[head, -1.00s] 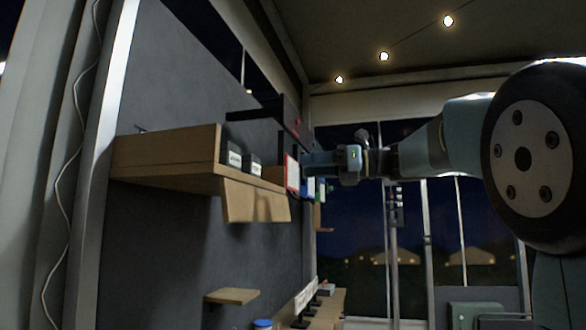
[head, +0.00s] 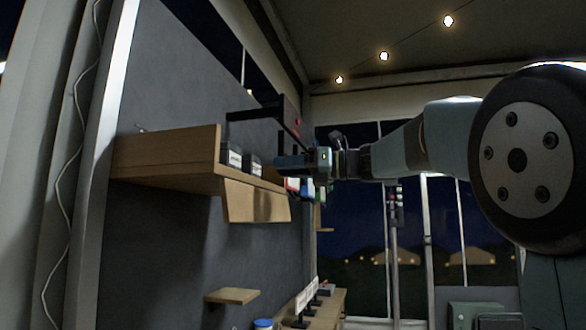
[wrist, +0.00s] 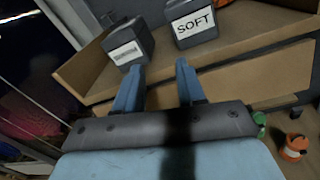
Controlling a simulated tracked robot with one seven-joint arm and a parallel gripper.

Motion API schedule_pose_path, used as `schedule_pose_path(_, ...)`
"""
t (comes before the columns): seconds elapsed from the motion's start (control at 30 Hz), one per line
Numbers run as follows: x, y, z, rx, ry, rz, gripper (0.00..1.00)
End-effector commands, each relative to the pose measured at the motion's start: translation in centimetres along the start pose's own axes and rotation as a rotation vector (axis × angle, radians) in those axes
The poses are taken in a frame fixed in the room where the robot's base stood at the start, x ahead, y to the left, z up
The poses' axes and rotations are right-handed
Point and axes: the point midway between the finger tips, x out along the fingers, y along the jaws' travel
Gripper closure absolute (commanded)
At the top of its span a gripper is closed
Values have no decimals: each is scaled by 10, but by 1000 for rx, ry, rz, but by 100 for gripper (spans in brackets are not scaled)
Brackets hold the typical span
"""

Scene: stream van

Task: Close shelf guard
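The shelf guard (head: 255,201) is a light wooden flap that hangs down and outward from the front edge of the wooden wall shelf (head: 165,152). In the wrist view the guard (wrist: 255,82) runs below the shelf edge, partly hidden by my gripper. Two dark boxes with white labels stand on the shelf; one box (wrist: 192,22) reads SOFT, and the other box (wrist: 128,45) has a label too small to read. My gripper (wrist: 160,66) is open and empty, its two blue fingers pointing at the shelf front. In the head view my gripper (head: 280,163) is above the guard's far end.
A small lower shelf (head: 232,296) and a counter (head: 325,308) with signs are below. An orange-and-white object (wrist: 294,147) is low at right in the wrist view. Space right of the guard is open.

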Motion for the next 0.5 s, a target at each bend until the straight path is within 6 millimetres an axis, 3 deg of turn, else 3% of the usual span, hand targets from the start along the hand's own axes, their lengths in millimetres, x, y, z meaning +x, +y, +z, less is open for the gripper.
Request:
schedule_pose_path(0.4, 0, 0, 0, 0, 0, -1, 100)
schedule_pose_path(0.5, 0, 0, 0, 0, 0, -1, 100)
